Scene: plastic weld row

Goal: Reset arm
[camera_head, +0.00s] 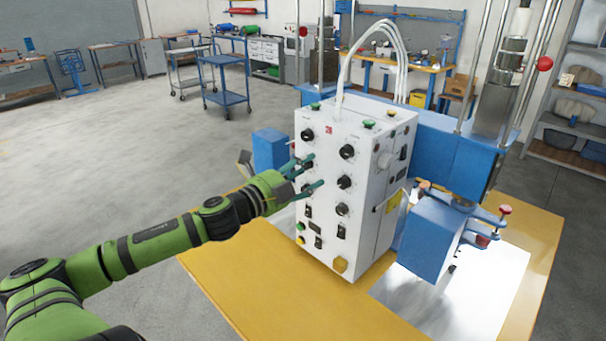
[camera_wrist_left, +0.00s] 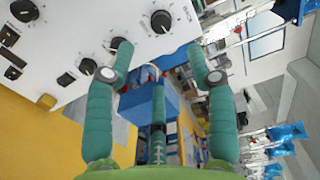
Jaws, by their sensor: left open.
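My left gripper (camera_head: 309,177) reaches in from the left on a green and black arm. It is in front of the white control box (camera_head: 330,250), close to the knobs on its front face. In the left wrist view, the green fingers of the left gripper (camera_wrist_left: 161,58) are spread apart with nothing held between them. The white panel and its black knobs fill the upper left of that view, beside one finger. I cannot tell whether a finger touches the panel. My right gripper is not in view.
The box stands on a yellow table (camera_head: 225,285) with a blue machine frame (camera_head: 440,160) behind it. A blue block with red-knobbed handles (camera_head: 430,235) is at the right. The floor at the left is clear.

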